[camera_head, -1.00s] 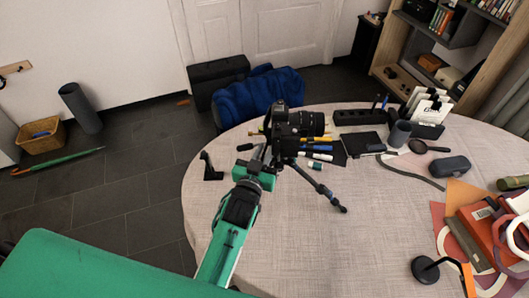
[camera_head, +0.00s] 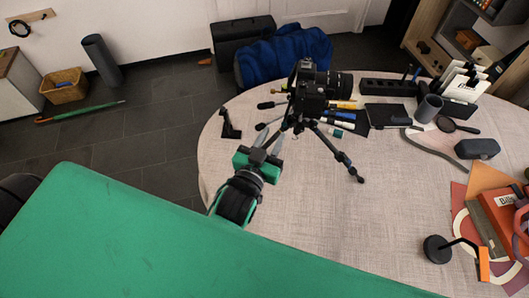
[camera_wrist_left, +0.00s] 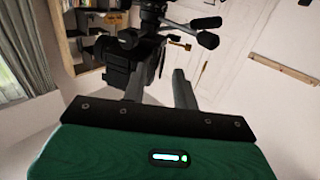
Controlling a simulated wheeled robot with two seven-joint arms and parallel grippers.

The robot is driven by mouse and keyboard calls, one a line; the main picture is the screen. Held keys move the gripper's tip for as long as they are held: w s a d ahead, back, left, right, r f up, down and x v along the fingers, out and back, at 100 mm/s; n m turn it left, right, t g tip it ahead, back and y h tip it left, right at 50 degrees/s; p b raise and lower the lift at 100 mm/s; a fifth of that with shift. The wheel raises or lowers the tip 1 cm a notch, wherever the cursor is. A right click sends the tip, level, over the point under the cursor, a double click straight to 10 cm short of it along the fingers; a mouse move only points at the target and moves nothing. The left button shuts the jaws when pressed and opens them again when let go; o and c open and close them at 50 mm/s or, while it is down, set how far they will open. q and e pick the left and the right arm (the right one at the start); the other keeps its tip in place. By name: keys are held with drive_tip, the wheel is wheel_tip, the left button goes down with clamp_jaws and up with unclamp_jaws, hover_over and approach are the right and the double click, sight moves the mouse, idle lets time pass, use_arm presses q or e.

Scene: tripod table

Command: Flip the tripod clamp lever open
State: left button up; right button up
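A black camera (camera_head: 312,90) sits on a black tripod (camera_head: 343,160) with spread legs near the table's far left edge. Dark handles stick out left from the tripod head; they also show in the left wrist view (camera_wrist_left: 207,23). A small brass-coloured lever (camera_head: 276,91) shows beside the camera, and in the left wrist view (camera_wrist_left: 180,43) it lies beyond the fingers; I cannot tell surely if it is the clamp lever. My left gripper (camera_head: 270,139) is open and empty, in front of and left of the tripod. Its fingers stand apart in the wrist view. My right gripper is out of view.
The round table (camera_head: 320,215) has clear cloth at front centre. A black bracket-like object (camera_head: 230,125) stands at its left edge. Markers (camera_head: 340,118) lie behind the tripod. A grey cup (camera_head: 428,108), glasses case (camera_head: 477,148) and books (camera_head: 500,222) are at right. A blue-draped chair (camera_head: 285,57) stands behind.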

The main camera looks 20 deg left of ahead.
use_arm(q)
drive_tip(key=shift+s+a+b, duration=0.15)
drive_tip(key=shift+s+b, duration=0.25)
drive_tip(key=shift+s, duration=1.7)
